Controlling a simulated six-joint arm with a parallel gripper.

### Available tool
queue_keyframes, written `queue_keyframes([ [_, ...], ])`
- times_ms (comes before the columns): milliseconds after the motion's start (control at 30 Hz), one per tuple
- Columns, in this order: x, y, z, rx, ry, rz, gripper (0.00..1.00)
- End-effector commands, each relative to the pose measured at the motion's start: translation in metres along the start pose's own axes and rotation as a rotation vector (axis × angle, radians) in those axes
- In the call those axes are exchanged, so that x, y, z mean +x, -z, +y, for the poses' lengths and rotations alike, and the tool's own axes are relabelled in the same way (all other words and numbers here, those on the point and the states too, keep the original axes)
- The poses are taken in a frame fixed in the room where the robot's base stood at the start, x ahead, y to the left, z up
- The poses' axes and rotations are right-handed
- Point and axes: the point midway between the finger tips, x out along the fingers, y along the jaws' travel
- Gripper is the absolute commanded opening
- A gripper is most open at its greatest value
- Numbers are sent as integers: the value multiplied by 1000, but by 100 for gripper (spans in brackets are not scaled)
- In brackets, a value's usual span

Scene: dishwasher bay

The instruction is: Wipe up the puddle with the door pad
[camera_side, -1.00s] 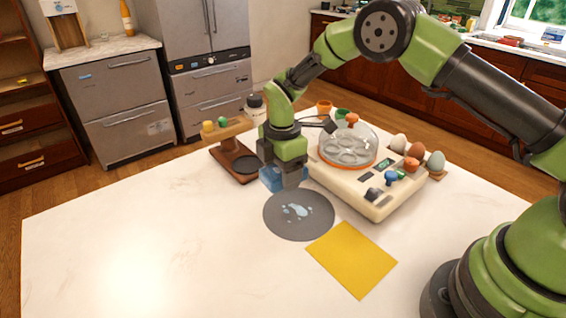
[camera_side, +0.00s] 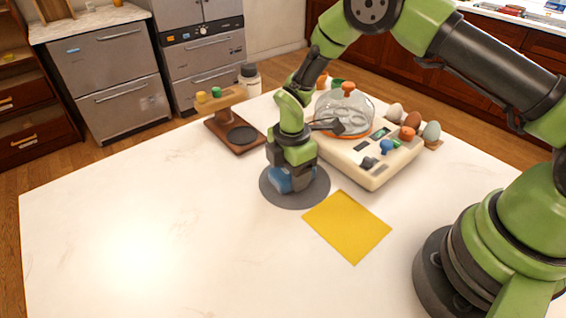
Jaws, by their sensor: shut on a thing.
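My gripper (camera_side: 293,182) is shut on a blue pad (camera_side: 279,181), low over the round grey mat (camera_side: 294,200). The pad is at or just above the mat's surface; I cannot tell whether it touches. The puddle on the mat is hidden behind my gripper and the pad, and I cannot see how much of it is there. Part of the pad is covered by the fingers.
A yellow sheet (camera_side: 347,226) lies in front and to the right of the mat. A cream appliance (camera_side: 370,175) with a clear dome (camera_side: 343,112) stands behind right, with several eggs beside it. A brown stand (camera_side: 232,136) is behind left. The left table is clear.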

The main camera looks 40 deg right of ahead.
Motion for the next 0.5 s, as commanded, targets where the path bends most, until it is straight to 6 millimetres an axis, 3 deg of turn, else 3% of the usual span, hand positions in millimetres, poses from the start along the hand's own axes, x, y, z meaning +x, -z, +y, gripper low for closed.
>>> queue_keyframes([
  [300,0,-3,-30,0,4,-1,39],
  [500,0,-1,-8,1,-1,0,39],
])
